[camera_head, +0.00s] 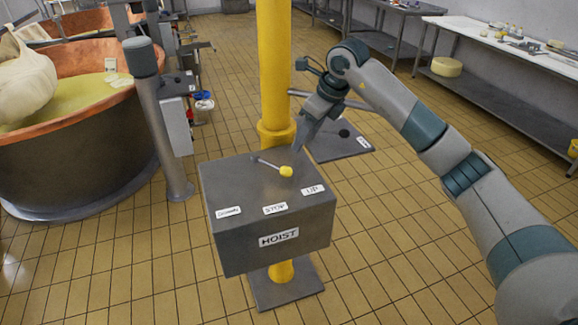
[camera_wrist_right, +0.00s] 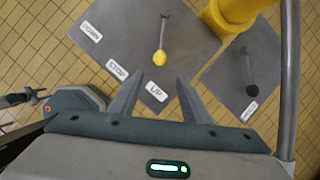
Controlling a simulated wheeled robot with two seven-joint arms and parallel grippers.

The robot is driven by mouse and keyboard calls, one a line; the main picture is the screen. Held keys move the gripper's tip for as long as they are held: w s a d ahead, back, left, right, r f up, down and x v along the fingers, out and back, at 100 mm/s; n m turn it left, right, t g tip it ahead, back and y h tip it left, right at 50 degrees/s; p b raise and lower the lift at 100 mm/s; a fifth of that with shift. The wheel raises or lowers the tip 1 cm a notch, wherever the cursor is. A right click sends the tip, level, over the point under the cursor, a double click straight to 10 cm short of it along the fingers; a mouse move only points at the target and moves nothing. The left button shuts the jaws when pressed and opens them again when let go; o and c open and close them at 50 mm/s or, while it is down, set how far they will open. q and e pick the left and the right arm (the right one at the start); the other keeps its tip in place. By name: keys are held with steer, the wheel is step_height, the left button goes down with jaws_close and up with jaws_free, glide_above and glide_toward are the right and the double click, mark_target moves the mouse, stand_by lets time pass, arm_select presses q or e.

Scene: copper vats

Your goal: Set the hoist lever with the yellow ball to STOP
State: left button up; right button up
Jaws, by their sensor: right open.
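The grey hoist box (camera_head: 225,178) stands in front of the yellow post, with a HOIST label on its front and DOWN (camera_head: 228,212), STOP (camera_head: 275,208) and UP (camera_head: 313,189) labels on top. The lever's yellow ball (camera_head: 286,171) points toward UP; it also shows in the right wrist view (camera_wrist_right: 159,58), in line with the UP label (camera_wrist_right: 156,91). My right gripper (camera_head: 301,148) is above the box's far right side. In its wrist view the fingers (camera_wrist_right: 160,79) are apart and empty, with the ball just beyond the fingertips.
The yellow post (camera_head: 273,70) rises behind the box. A second grey panel with a black-ball lever (camera_head: 343,133) lies behind right. A copper vat (camera_head: 80,150) and a grey post (camera_head: 165,130) stand at left, steel tables (camera_head: 520,85) at right. Tiled floor in front is clear.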

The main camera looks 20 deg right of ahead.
mark_target(288, 169)
steer(key=p+x, duration=0.4)
steer(key=x, duration=0.9)
steer(key=shift+p, duration=0.4)
steer(key=shift+x, duration=0.9)
steer(key=shift+s, duration=0.1)
steer(key=shift+c, duration=0.6)
jaws_close()
